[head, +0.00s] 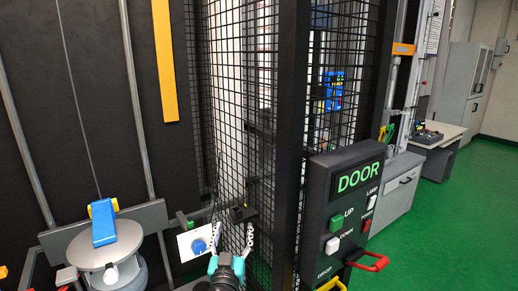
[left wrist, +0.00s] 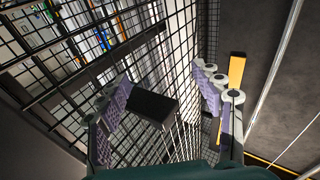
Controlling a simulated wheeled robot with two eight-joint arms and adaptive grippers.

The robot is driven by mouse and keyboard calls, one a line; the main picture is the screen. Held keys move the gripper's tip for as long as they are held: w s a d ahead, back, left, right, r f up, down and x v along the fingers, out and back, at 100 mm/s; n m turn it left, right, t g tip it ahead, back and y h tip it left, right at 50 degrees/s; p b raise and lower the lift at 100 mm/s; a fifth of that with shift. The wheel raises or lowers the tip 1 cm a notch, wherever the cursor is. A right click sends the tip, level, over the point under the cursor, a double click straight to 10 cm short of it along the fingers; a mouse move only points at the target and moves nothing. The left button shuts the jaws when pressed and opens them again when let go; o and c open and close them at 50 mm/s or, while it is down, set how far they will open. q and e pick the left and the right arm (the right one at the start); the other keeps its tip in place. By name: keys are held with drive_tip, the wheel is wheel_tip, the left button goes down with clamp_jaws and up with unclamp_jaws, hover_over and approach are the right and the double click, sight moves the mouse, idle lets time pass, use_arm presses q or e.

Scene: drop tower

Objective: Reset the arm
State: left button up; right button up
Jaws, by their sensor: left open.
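My left gripper (head: 233,232) is at the bottom centre of the head view, pointing up beside the black mesh cage, with its pale fingers spread. In the left wrist view the left gripper (left wrist: 162,82) is open, with a small dark block (left wrist: 150,106) in the space between its fingers, in front of the mesh. That dark block (head: 242,214) also shows in the head view near the fingertips; I cannot tell whether they touch it. Which part is the arm of the task is not clear. My right gripper is in neither view.
The mesh cage (head: 245,90) and its dark post (head: 291,130) stand close to the gripper. A DOOR control box (head: 345,205) with several buttons is on the right. A white plate with a blue disc (head: 198,243) and a blue-yellow part on a grey stand (head: 103,225) are left.

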use_arm(q)
drive_tip(key=s+a+f+g, duration=0.3)
drive_tip(key=s+f+g, duration=0.1)
drive_tip(key=s, duration=0.5)
drive_tip(key=s+a+f+g, duration=0.4)
drive_tip(key=s+f, duration=0.2)
drive_tip(key=s, duration=0.3)
drive_tip(key=s+a+f+g+y, duration=0.1)
drive_tip(key=s+a+f+g, duration=0.2)
drive_tip(key=s, duration=0.6)
wheel_tip(320, 180, down, 2)
drive_tip(key=shift+a+f+g, duration=0.2)
drive_tip(key=shift+a+g, duration=0.05)
drive_tip(key=shift+g, duration=0.55)
